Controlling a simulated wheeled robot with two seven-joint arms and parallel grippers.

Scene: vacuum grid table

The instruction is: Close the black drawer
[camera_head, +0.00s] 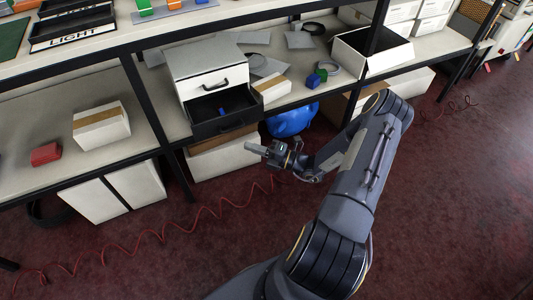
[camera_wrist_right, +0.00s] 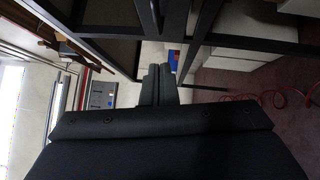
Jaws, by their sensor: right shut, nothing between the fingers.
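The black drawer (camera_head: 243,122) is pulled open below a white drawer (camera_head: 205,84) in a small cabinet (camera_head: 200,55) on the shelf. A small blue item (camera_head: 221,111) lies inside the black drawer. My right gripper (camera_head: 250,147) is shut and empty, in front of the shelf, a little below and to the right of the black drawer's front, and looks apart from it. In the right wrist view its fingers (camera_wrist_right: 159,84) are together. I cannot make out the black drawer for sure there. My left gripper is not in view.
The shelf's black front rail runs beside the drawer. A blue object (camera_head: 292,122) is under the shelf, behind my right gripper. A white box with brown tape (camera_head: 101,125) and a red block (camera_head: 45,154) lie to the left. A red cable (camera_head: 190,222) crosses the floor.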

